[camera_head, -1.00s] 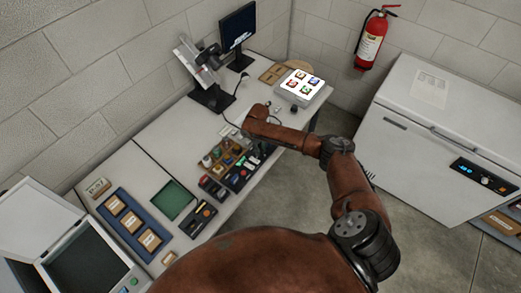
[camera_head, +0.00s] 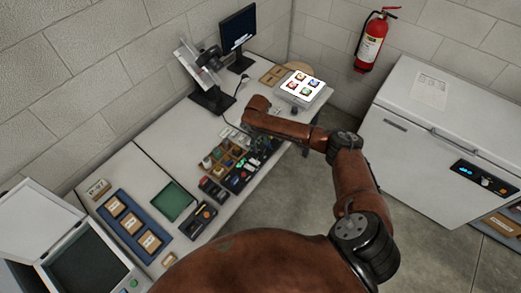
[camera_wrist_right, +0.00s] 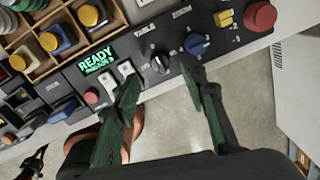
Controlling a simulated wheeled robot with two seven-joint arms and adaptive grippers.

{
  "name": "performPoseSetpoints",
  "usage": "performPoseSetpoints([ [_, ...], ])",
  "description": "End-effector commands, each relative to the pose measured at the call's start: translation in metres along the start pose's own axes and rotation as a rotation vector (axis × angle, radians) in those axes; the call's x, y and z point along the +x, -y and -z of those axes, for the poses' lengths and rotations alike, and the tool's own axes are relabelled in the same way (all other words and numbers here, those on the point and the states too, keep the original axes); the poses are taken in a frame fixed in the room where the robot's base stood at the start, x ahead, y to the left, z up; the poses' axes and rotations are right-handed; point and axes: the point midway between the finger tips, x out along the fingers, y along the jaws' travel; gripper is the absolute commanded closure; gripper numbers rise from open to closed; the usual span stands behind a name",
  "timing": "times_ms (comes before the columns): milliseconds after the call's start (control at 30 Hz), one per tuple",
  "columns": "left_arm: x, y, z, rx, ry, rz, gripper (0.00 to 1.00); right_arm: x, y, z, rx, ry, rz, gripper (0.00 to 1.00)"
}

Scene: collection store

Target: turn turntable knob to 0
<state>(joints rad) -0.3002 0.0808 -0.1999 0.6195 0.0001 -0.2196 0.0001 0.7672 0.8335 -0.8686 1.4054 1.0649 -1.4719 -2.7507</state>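A control panel (camera_wrist_right: 228,57) on the desk carries a black knob (camera_wrist_right: 160,63) below a label that seems to read TABLE, and a blue knob (camera_wrist_right: 197,45) to its right. In the right wrist view my right gripper (camera_wrist_right: 160,74) is open, one finger on each side of the black knob. The right finger's tip is close below the blue knob. I see no clear grip on either knob. In the head view this gripper (camera_head: 262,145) is small and dark over the panel at the desk's front edge. My left gripper is not recognisable in any view.
A green READY display (camera_wrist_right: 97,60), white switches, a yellow switch (camera_wrist_right: 223,18) and a red button (camera_wrist_right: 260,15) are close around the knobs. A wooden tray of coloured pieces (camera_wrist_right: 40,60) is left. A lit tile box (camera_head: 303,88) stands behind; a white chest freezer (camera_head: 410,140) stands right.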

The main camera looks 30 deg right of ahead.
Motion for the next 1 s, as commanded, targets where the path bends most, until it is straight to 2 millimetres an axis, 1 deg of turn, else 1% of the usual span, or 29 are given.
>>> performPoseSetpoints([
  [33,0.000,0.000,0.000,0.000,0.000,0.000,1.00,-0.012,0.001,0.000,-0.002,0.002,0.001,0.60],
  [133,0.000,-0.001,0.000,0.000,0.000,0.000,1.00,-0.031,0.000,0.000,-0.001,0.001,0.000,0.60],
  [200,0.000,-0.001,0.001,0.000,0.000,-0.001,1.00,-0.042,0.001,-0.001,-0.001,0.002,0.001,0.60],
  [333,0.000,-0.001,0.001,0.000,0.000,-0.001,1.00,-0.055,0.000,0.000,-0.001,-0.001,-0.001,0.60],
  [500,0.000,-0.001,0.001,0.000,-0.001,-0.001,1.00,-0.061,0.000,0.001,0.000,-0.002,0.000,0.60],
  [1000,0.000,-0.001,0.001,0.001,-0.001,-0.001,1.00,-0.061,0.000,0.000,0.000,-0.002,-0.001,0.60],
])
